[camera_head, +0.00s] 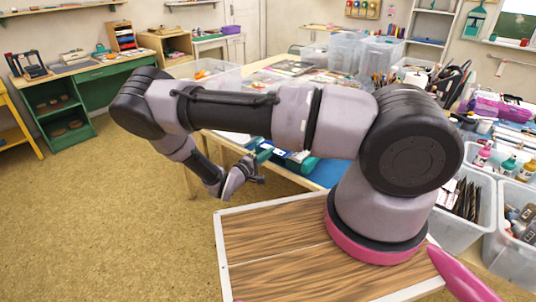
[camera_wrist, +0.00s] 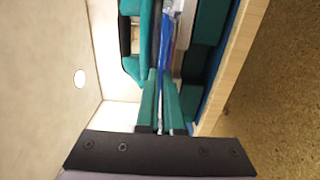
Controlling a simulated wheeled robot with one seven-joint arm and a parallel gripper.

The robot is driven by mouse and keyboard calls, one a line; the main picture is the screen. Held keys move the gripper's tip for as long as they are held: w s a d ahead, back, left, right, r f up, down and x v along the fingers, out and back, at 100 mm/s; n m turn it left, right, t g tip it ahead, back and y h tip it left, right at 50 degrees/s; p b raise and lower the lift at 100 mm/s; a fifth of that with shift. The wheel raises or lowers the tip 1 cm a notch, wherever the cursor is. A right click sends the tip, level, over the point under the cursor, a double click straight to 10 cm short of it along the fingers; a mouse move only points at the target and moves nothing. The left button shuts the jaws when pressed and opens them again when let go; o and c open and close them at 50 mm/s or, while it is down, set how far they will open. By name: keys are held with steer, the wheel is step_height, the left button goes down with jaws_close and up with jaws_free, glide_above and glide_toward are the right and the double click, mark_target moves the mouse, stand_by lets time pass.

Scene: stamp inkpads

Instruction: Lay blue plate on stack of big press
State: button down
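My gripper (camera_head: 250,175) is at the front edge of the blue-topped work table, beside a teal press (camera_head: 300,165) that bears a small blue and white piece (camera_head: 272,149). In the wrist view, two narrow teal pieces rise from the dark gripper body (camera_wrist: 160,153); I cannot tell whether they are my fingers or parts of the press. A thin blue strip (camera_wrist: 163,62), perhaps the blue plate edge-on, stands in line with the gap between them. Whether it is held is unclear. A teal frame with a dark handle (camera_wrist: 126,36) is near it. The stack is not distinguishable.
The light table edge (camera_wrist: 228,65) runs close beside my gripper, with open floor (camera_wrist: 275,90) beyond it. Clear plastic bins (camera_head: 383,53) stand at the back of the table. Tools and bottles (camera_head: 483,153) crowd the right. A green desk (camera_head: 95,78) is far left.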

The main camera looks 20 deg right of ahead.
steer(key=shift+f, duration=0.35)
stand_by(0.4)
steer(key=c, duration=1)
jaws_free()
steer(key=shift+v, duration=2.55)
steer(key=shift+a, duration=0.1)
